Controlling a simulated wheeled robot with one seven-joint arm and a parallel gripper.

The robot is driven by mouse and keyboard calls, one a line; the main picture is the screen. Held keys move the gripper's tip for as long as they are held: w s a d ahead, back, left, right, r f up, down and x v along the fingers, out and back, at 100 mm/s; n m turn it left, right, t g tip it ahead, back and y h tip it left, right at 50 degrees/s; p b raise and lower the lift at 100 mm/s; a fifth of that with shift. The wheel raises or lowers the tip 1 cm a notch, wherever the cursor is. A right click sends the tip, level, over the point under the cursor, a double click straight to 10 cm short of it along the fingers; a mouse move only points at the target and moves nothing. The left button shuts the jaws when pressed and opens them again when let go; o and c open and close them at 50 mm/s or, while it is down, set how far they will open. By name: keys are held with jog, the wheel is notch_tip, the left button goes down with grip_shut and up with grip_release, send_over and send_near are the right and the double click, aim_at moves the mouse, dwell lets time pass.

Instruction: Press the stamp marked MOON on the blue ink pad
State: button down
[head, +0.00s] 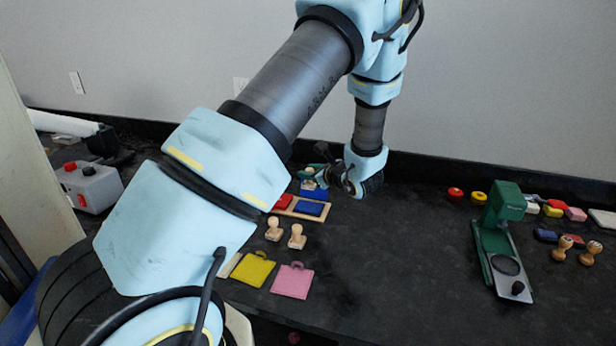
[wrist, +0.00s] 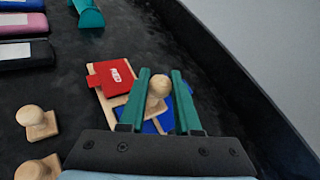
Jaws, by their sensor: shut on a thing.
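My gripper (wrist: 160,78) is shut on the wooden knob of a stamp (wrist: 158,90). In the head view my gripper (head: 321,176) is at the back of the table, with the held stamp (head: 308,184) at the ink pads. The blue ink pad (head: 308,208) lies in a wooden tray (head: 318,219); blue also shows behind and around the stamp in the wrist view (wrist: 166,121). I cannot tell whether the stamp touches the blue. No marking on it is readable, and its underside is hidden.
A red pad (head: 283,202) lies left of the blue one. Two wooden stamps (head: 273,229) (head: 297,236) stand in front, then yellow (head: 253,270) and pink (head: 292,281) tags. A green press (head: 496,240) stands right; the table between is clear. The wall is close behind.

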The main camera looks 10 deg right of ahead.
aim_at(309, 189)
jog(key=shift+f+b, duration=1.45)
jog(key=shift+f, duration=1.4)
jog(key=shift+f+b, duration=0.4)
jog(key=shift+b, duration=0.2)
jog(key=shift+f, duration=0.1)
jog(key=shift+r+p, duration=1.65)
jog(key=shift+r, duration=1.9)
